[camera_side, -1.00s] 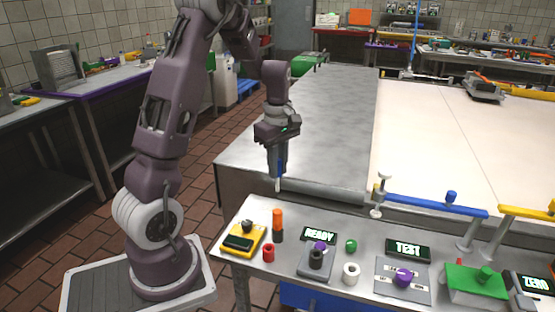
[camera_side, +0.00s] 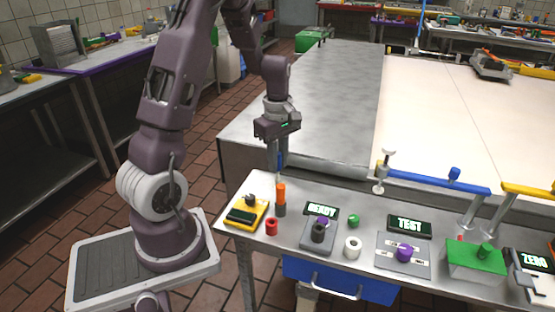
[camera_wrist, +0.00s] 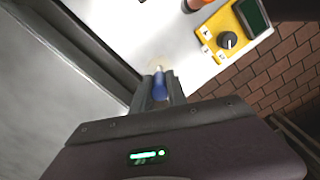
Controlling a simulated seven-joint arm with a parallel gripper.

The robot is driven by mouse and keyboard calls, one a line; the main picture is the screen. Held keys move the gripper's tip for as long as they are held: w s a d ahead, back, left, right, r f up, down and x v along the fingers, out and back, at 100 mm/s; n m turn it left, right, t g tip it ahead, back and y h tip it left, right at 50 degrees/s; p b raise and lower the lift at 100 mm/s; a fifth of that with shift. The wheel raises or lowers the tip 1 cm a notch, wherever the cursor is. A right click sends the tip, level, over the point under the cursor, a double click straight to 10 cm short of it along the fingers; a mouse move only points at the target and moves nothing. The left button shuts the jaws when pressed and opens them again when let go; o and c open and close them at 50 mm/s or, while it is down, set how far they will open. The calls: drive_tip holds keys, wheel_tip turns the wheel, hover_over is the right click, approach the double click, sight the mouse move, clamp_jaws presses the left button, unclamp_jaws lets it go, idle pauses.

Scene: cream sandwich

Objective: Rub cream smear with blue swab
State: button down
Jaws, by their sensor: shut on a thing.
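My gripper (camera_side: 278,155) is shut on the blue swab (camera_wrist: 160,86) and points down over the back left part of the steel bench. In the wrist view, the blue handle sits between the two fingers (camera_wrist: 160,92) and its pale tip points at the bench. A faint yellowish cream smear (camera_wrist: 155,62) shows on the bench right by the tip. I cannot tell for sure whether the tip touches it. In the side view, the swab (camera_side: 281,160) shows only in part, with its lower end just behind the orange-topped cylinder, and the smear cannot be made out.
The orange-topped cylinder (camera_side: 281,195) stands close in front of the swab. A yellow device with a knob (camera_side: 247,215), a red ring (camera_side: 271,227) and a READY display (camera_side: 322,209) are nearby. The large table's raised edge (camera_side: 330,168) lies behind.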

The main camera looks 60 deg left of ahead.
drive_tip(key=shift+w+a, duration=0.85)
drive_tip(key=shift+w+a+r, duration=0.1)
drive_tip(key=shift+r, duration=0.15)
wheel_tip(320, 180, up, 8)
drive_tip(key=shift+f, duration=0.2)
